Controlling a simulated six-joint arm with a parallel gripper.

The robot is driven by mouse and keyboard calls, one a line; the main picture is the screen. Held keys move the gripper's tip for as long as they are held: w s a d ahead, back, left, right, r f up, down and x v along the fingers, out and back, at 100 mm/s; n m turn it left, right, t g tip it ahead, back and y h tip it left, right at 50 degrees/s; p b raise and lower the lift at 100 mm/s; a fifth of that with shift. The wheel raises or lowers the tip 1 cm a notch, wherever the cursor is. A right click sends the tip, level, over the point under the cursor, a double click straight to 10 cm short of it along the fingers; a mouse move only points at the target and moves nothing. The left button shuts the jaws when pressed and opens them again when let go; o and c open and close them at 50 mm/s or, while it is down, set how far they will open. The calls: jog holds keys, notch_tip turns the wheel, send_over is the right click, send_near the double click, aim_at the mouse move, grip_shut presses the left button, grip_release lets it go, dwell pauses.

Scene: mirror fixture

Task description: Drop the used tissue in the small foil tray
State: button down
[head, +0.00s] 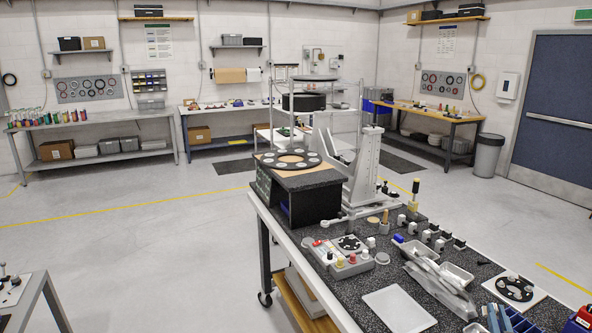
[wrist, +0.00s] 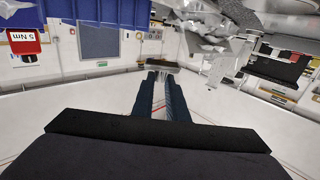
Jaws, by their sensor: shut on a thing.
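My gripper (wrist: 163,76) shows in the wrist view as two dark blue fingers reaching away from the camera. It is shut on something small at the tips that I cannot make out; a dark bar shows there. Two shallow silvery trays stand on the speckled bench at the right of the head view: one at the back (head: 424,251) and one nearer (head: 457,274). I cannot tell which is the small foil tray. A crumpled silvery sheet (head: 440,291) lies beside them. I cannot make out a used tissue for certain.
A white mat (head: 399,309) lies at the bench's front. A control box with coloured knobs (head: 343,262), small black-and-white blocks (head: 433,233) and a black disc on a white plate (head: 514,289) crowd the bench. A tall grey fixture (head: 366,168) rises behind.

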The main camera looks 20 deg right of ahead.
jog(key=c, duration=1.7)
grip_release()
jog(key=shift+o, duration=0.2)
jog(key=shift+r, duration=0.1)
notch_tip(320, 180, up, 10)
jog(key=b, duration=0.3)
